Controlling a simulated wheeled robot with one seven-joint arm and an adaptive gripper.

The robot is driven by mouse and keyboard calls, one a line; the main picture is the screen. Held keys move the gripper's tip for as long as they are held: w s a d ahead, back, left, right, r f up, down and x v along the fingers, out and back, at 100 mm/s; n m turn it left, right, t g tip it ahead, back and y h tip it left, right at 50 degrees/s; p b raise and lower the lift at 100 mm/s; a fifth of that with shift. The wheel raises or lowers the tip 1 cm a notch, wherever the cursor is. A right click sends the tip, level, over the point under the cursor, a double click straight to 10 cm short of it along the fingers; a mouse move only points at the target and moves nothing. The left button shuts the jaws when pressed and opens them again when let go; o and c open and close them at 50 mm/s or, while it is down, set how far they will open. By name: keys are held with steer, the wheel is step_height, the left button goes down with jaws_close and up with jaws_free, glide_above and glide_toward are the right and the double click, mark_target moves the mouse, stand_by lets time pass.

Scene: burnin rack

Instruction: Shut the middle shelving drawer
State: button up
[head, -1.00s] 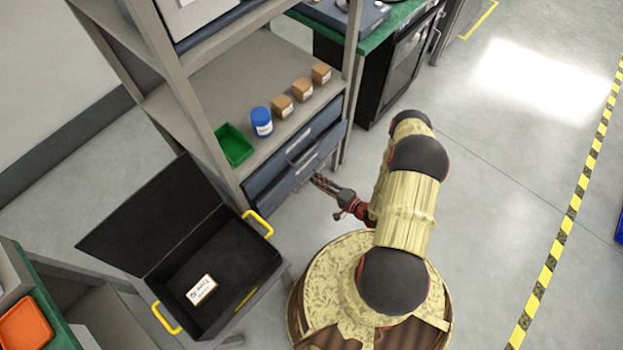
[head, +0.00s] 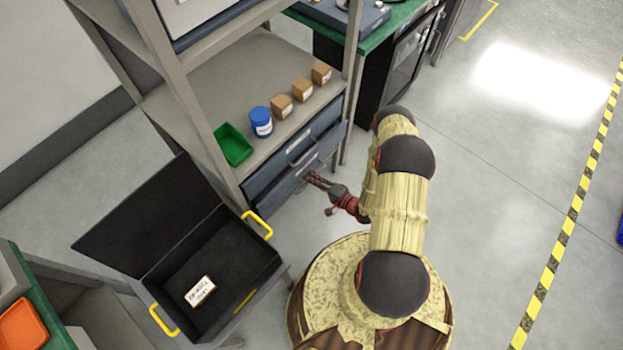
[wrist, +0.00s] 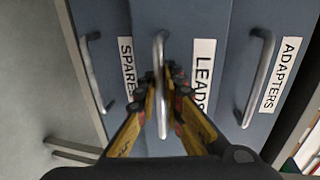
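The shelving has three blue drawers; in the wrist view the LEADS drawer (wrist: 190,40) lies between SPARES (wrist: 105,20) and ADAPTERS (wrist: 290,20). The LEADS drawer's metal bar handle (wrist: 160,50) runs between my fingertips. My gripper (wrist: 164,88) reaches toward this drawer front with its fingers close around the handle; whether they press on it I cannot tell. In the head view my gripper (head: 313,180) is at the lower visible drawer front (head: 268,184), hiding part of it. How far the LEADS drawer stands out is hard to tell.
On the shelf above are a green bin (head: 233,146), a blue-lidded jar (head: 261,122) and small brown boxes (head: 281,106). An open black case (head: 255,262) with yellow handles stands left of my base. The floor (head: 490,210) to the right is clear.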

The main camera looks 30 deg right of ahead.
mark_target(304, 173)
jaws_close()
stand_by(0.3)
steer(key=shift+r+b+x, duration=0.2)
steer(key=shift+r+x, duration=0.05)
steer(key=shift+x, duration=0.8)
steer(key=shift+r+b+x, duration=0.15)
steer(key=shift+r+x, duration=0.05)
steer(key=shift+x, duration=0.9)
steer(key=shift+w, duration=0.1)
steer(key=shift+o, duration=2.3)
jaws_free()
steer(key=v, duration=1.2)
steer(key=shift+f, duration=0.1)
